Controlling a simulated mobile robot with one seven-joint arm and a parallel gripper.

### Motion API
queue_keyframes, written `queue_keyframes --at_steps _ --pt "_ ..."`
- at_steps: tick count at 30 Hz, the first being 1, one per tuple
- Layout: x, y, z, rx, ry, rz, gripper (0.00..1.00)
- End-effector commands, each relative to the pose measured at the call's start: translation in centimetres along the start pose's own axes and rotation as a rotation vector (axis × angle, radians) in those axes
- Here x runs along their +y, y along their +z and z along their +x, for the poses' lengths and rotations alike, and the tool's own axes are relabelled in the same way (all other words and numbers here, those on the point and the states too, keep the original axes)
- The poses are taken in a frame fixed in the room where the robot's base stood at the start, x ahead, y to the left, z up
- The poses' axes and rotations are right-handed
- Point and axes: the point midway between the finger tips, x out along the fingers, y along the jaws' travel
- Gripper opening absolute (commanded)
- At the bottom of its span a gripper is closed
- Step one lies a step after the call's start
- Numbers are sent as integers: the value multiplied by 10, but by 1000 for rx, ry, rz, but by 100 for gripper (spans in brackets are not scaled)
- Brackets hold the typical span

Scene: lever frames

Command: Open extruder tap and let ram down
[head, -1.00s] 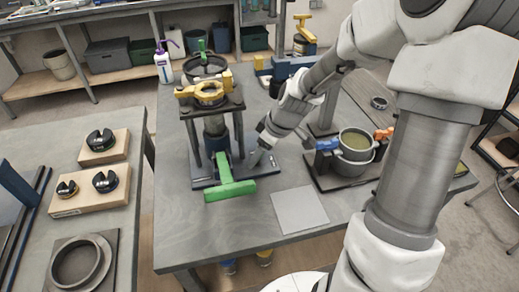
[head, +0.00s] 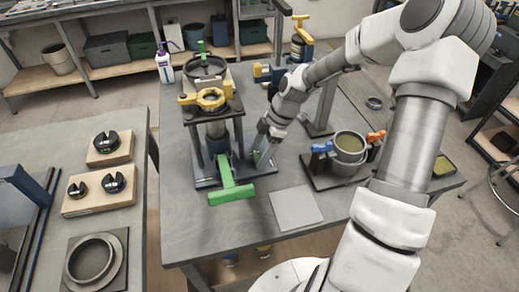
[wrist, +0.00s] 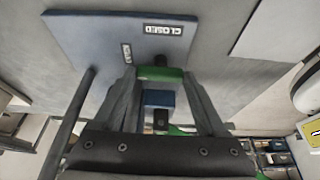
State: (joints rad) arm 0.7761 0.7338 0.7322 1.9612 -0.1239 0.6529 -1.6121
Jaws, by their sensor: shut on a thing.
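The extruder stands on the table with a yellow collar (head: 210,99) on its dark upright frame and a ram cylinder (head: 216,130) below. A long green handle (head: 232,194) sticks out at its front. A small green tap lever (head: 257,158) is at the right side of the base plate (head: 205,182). My gripper (head: 262,157) is shut on this lever, pointing down. In the wrist view the green lever (wrist: 160,75) lies between the fingers, with a blue block (wrist: 159,98) by it. The base plate there bears a label reading CLOSED (wrist: 164,29); another label is partly hidden.
A grey square plate (head: 296,208) lies right of the extruder. A pot (head: 348,152) with blue and orange clips stands further right on a dark base. A white bottle (head: 165,67) is at the back left. Wooden blocks with black rings (head: 110,148) sit on the left bench.

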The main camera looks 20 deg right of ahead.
Motion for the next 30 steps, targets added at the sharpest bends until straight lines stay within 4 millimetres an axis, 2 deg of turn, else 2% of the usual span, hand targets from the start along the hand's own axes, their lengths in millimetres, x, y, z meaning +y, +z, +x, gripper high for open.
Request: queue_keyframes --at_steps 19,20,23,30 --pt "0 0 0 -2 -19 -47 20" --pt "0 0 0 -2 -19 -47 80" --pt "0 0 0 -1 -18 -46 98" --pt "0 0 0 -1 -18 -44 100"
